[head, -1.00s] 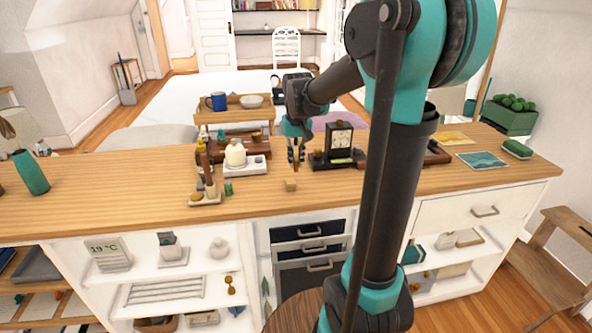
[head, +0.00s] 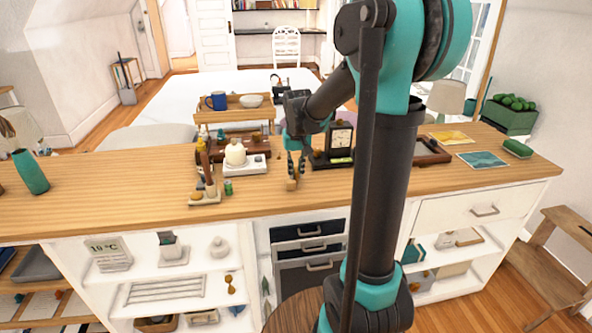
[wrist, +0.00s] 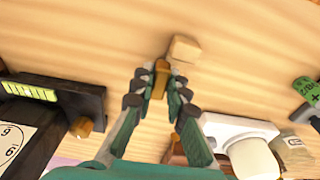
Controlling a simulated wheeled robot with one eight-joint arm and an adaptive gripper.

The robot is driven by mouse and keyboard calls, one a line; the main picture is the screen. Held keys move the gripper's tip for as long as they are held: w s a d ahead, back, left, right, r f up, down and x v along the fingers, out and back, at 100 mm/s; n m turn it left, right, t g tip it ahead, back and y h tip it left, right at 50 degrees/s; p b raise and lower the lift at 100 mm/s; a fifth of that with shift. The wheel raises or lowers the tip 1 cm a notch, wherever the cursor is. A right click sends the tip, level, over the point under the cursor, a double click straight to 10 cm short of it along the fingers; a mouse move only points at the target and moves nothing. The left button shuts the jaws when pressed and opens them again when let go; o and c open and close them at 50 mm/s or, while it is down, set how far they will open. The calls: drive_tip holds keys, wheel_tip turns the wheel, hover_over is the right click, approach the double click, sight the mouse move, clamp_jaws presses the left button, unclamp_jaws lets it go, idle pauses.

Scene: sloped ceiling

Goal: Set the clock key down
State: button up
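My gripper (wrist: 158,88) is shut on a small brownish-gold piece, which I take to be the clock key (wrist: 161,75). It sticks out a little past the fingertips. In the head view my gripper (head: 295,172) is low over the wooden counter (head: 440,188), close to a small pale wooden block (head: 291,184). In the wrist view the block (wrist: 184,50) lies just beyond the key. I cannot tell whether the key touches the counter or the block. The dark clock (head: 340,140) with a white dial stands right of my gripper; part of it shows in the wrist view (wrist: 60,95).
A dark tray (head: 432,153) lies right of my arm. The counter's front strip is clear.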

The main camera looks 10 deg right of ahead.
sight(297, 172)
drive_tip(key=o, duration=0.4)
drive_tip(key=shift+c, duration=0.2)
wheel_tip(297, 172, up, 13)
drive_tip(key=s, duration=0.1)
drive_tip(key=shift+t, duration=0.6)
drive_tip(key=s+f, duration=0.2)
drive_tip(key=f, duration=0.1)
drive_tip(key=s+d+f, duration=0.1)
drive_tip(key=s+f, duration=0.2)
drive_tip(key=s+d+f, duration=0.1)
drive_tip(key=s+f, duration=0.1)
drive_tip(key=f, duration=0.1)
drive_tip(key=shift+s+d+f, duration=0.1)
drive_tip(key=shift+s+f, duration=0.05)
drive_tip(key=shift+s, duration=0.25)
drive_tip(key=s+d+f+t, duration=0.1)
drive_tip(key=s+d+f, duration=0.1)
drive_tip(key=s+f, duration=1)
drive_tip(key=shift+s+t, duration=0.4)
drive_tip(key=shift+s, duration=0.2)
